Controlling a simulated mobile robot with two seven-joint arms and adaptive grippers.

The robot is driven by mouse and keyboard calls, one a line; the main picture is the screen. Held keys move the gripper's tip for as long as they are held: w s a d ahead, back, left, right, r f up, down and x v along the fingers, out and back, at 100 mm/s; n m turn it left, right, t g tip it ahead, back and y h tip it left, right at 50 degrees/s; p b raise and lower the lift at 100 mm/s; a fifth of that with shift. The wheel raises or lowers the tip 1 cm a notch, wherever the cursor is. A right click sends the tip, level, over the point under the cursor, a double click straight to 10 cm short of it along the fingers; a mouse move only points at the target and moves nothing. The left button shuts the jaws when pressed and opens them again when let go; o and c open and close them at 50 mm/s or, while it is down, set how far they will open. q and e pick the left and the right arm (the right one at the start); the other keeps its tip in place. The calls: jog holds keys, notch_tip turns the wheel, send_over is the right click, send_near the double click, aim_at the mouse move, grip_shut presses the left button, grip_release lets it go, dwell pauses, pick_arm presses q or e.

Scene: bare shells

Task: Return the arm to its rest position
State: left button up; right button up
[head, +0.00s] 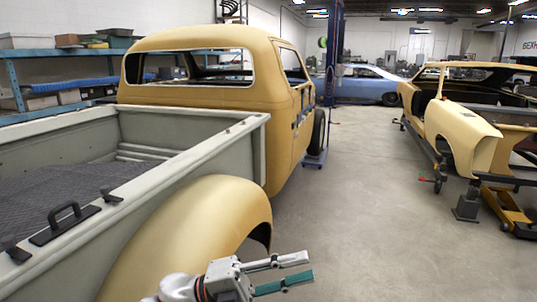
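My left gripper (309,266) shows at the bottom centre of the head view, in front of the pickup's rounded rear fender. Its two fingers, one grey and one teal, point right and stand apart with nothing between them. Part of my white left arm (180,289) shows at the bottom edge; the rest is out of the picture. My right gripper is not in view.
A tan pickup body (205,205) with a grey bed fills the left. A black handle (66,216) sits on its bed. A tan car shell (462,130) stands right, near a yellow stand (508,207). A blue car (364,84) is behind. The concrete floor (370,220) between is clear.

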pick_arm(q)
jog(key=w+a+f+n+t+y, duration=0.2)
jog(key=a+f+n+t+y, duration=0.45)
jog(key=f+n+t, duration=0.35)
jog(key=w+a+f+n+t+y, duration=0.2)
jog(key=a+f+n+t+y, duration=0.4)
jog(key=f+n, duration=0.5)
jog(key=s+a+f+n+g+y, duration=0.3)
jog(key=s+a+f+n, duration=0.2)
jog(key=s+a+f, duration=0.2)
jog(key=s+a+f+n+g+y, duration=0.3)
jog(key=s+a+f, duration=0.5)
jog(key=s+f, duration=0.4)
notch_tip(320, 180, down, 3)
jog(key=shift+s+a+r+n+y, duration=0.15)
jog(key=shift+s+n+y, duration=0.25)
jog(key=shift+n, duration=0.8)
